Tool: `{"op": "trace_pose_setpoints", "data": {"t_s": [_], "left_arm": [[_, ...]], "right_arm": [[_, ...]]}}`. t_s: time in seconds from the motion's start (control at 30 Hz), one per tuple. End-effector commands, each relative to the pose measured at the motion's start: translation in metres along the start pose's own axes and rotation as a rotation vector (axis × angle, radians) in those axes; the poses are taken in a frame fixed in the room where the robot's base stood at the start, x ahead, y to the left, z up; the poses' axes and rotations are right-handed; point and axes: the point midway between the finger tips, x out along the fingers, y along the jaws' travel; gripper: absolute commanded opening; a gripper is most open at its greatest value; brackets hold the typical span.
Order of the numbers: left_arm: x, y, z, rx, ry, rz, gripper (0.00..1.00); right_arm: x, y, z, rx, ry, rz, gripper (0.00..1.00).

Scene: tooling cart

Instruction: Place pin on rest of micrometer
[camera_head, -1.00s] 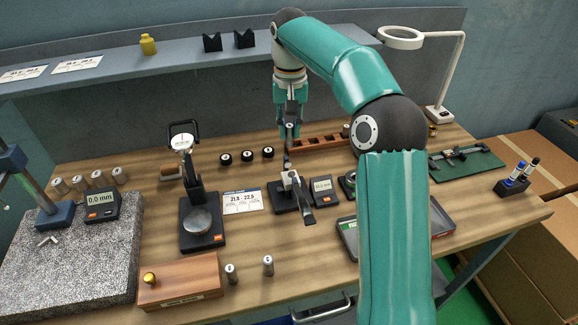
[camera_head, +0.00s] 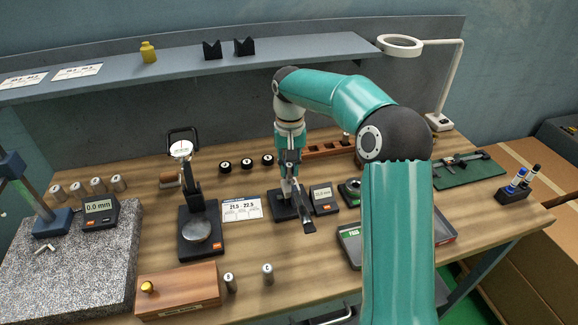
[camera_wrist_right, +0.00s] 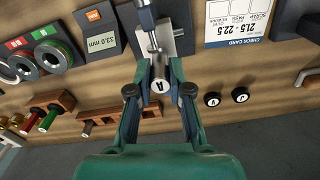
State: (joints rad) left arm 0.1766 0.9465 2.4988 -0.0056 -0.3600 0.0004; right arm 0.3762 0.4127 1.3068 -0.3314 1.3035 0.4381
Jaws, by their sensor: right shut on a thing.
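My right gripper (camera_head: 290,170) is shut on a metal pin marked A (camera_wrist_right: 158,87), whose end face shows between the fingertips in the right wrist view. The micrometer (camera_head: 292,207) stands on a dark base mid-bench, with its dark thimble pointing toward the front. Its frame and thimble also show in the right wrist view (camera_wrist_right: 148,20), just beyond the pin. The gripper is directly behind and over the micrometer in the head view. Whether the pin touches the rest cannot be told, as the fingers hide it. My left gripper is not in view.
A display (camera_head: 322,199) stands right of the micrometer and a check card (camera_head: 241,209) left of it. A dial gauge stand (camera_head: 199,232) is further left. Two loose pins (camera_head: 267,274) stand in front. A wooden rack (camera_head: 325,150) is behind.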

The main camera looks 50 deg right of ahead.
Motion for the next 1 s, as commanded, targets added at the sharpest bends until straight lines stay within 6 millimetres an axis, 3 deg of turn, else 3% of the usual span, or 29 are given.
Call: {"op": "trace_pose_setpoints", "data": {"t_s": [0.07,0.1,0.23,0.67,0.87,1.0], "left_arm": [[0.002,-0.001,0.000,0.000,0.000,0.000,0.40],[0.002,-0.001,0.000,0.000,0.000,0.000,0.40],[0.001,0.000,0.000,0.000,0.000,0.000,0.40],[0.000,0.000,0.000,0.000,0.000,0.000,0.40],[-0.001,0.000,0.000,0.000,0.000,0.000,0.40],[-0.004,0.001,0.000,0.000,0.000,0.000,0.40]], "right_arm": [[0.003,0.000,0.000,0.000,0.000,0.000,0.00],[0.003,0.000,0.000,0.000,0.000,0.000,0.22],[0.002,0.000,0.000,0.000,0.000,0.000,0.44],[-0.005,-0.001,-0.001,-0.001,0.003,-0.001,0.44],[-0.035,-0.001,-0.001,-0.001,0.005,-0.002,0.44],[-0.065,-0.001,-0.001,0.000,0.005,-0.003,0.44]]}}
